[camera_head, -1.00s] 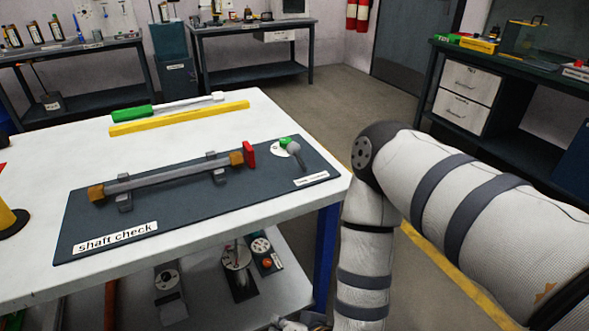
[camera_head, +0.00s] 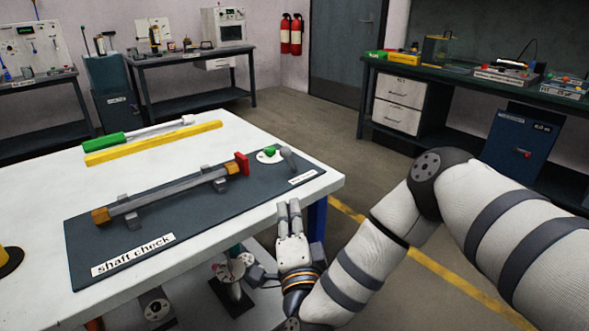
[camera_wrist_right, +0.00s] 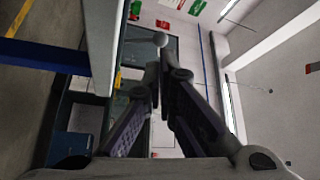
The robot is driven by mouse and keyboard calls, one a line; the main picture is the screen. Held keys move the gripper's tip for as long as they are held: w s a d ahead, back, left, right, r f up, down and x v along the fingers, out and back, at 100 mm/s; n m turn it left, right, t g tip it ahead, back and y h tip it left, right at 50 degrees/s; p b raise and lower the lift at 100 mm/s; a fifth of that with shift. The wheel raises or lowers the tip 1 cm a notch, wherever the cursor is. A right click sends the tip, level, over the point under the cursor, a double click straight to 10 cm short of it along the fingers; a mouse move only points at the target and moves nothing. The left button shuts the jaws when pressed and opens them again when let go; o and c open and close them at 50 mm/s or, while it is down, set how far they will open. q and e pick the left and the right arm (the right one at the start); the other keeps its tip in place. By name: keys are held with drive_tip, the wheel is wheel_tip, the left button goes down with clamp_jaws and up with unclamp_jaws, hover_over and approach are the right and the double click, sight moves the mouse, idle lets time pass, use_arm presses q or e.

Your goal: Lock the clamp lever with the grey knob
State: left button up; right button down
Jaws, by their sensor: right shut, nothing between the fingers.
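The clamp lever with the grey knob (camera_head: 287,154) stands tilted near the right end of the dark mat, beside a white disc with a green piece (camera_head: 270,153). A grey ball, apparently this knob (camera_wrist_right: 160,39), shows beyond the fingertips in the right wrist view. My right gripper (camera_head: 288,204) is at the front edge of the table, nearer than the lever and apart from it. Its fingers are shut and empty; they also show in the right wrist view (camera_wrist_right: 163,72). My left gripper is out of view.
The dark mat (camera_head: 210,222) carries a grey shaft (camera_head: 172,188) on supports, with a red plate (camera_head: 242,163) at its right end. A green-handled tool (camera_head: 112,140) and yellow bar (camera_head: 150,143) lie behind. Below the white table (camera_head: 50,170) is a loaded shelf.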

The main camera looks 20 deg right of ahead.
sight(288, 153)
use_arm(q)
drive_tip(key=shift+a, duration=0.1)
use_arm(e)
drive_tip(key=shift+d+r+m+h, duration=0.25)
drive_tip(key=shift+r+m+h, duration=0.05)
drive_tip(key=shift+h, duration=0.1)
